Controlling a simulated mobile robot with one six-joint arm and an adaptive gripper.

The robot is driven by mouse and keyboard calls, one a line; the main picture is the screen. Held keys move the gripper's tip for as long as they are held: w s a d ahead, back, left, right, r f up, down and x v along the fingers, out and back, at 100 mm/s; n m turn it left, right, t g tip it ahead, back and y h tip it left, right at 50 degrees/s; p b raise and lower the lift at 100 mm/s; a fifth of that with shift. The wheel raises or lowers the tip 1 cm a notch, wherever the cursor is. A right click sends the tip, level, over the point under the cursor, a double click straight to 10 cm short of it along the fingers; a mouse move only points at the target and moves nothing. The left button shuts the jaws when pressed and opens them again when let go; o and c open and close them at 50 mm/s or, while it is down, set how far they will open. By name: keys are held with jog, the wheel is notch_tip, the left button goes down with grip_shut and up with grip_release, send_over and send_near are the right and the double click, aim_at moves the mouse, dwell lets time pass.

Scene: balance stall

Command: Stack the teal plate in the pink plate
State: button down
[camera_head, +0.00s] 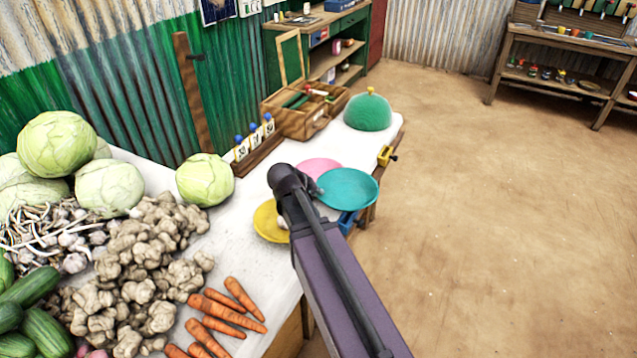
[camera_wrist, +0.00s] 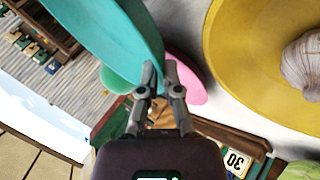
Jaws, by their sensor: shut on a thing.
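The teal plate (camera_head: 347,187) is held by its rim in my gripper. It also shows in the wrist view (camera_wrist: 110,35), where my gripper (camera_wrist: 162,72) is shut on its edge. The pink plate (camera_head: 316,166) lies behind and to the left of the teal plate in the head view, partly covered by it. In the wrist view a part of the pink plate (camera_wrist: 184,66) shows beyond the fingers. In the head view my wrist hides the fingertips. The exact height of the teal plate above the table is hard to tell.
A yellow plate (camera_head: 266,224) with a garlic bulb (camera_wrist: 304,65) on it lies beside my gripper. A number-card rack (camera_head: 257,146), a green dome (camera_head: 368,111) and a wooden crate (camera_head: 297,122) stand farther back. Vegetables, including carrots (camera_head: 222,312), crowd the left and front.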

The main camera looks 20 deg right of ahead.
jog(key=shift+w, duration=0.1)
jog(key=w, duration=0.5)
jog(key=w+a+f+b, duration=0.1)
jog(key=w, duration=0.9)
jog(key=shift+w+a+f, duration=0.2)
jog(key=shift+w+f, duration=0.05)
jog(key=shift+w, duration=0.15)
jog(key=shift+b, duration=0.3)
notch_tip(320, 180, down, 3)
jog(key=b, duration=0.2)
jog(key=shift+r+b, duration=0.1)
jog(key=shift+b, duration=0.3)
jog(key=shift+s+f+b, duration=0.2)
jog(key=shift+f+b, duration=0.1)
jog(key=shift+b, duration=0.1)
jog(key=c, duration=0.8)
grip_release()
jog(key=shift+w+f, duration=0.1)
jog(key=shift+f, duration=0.05)
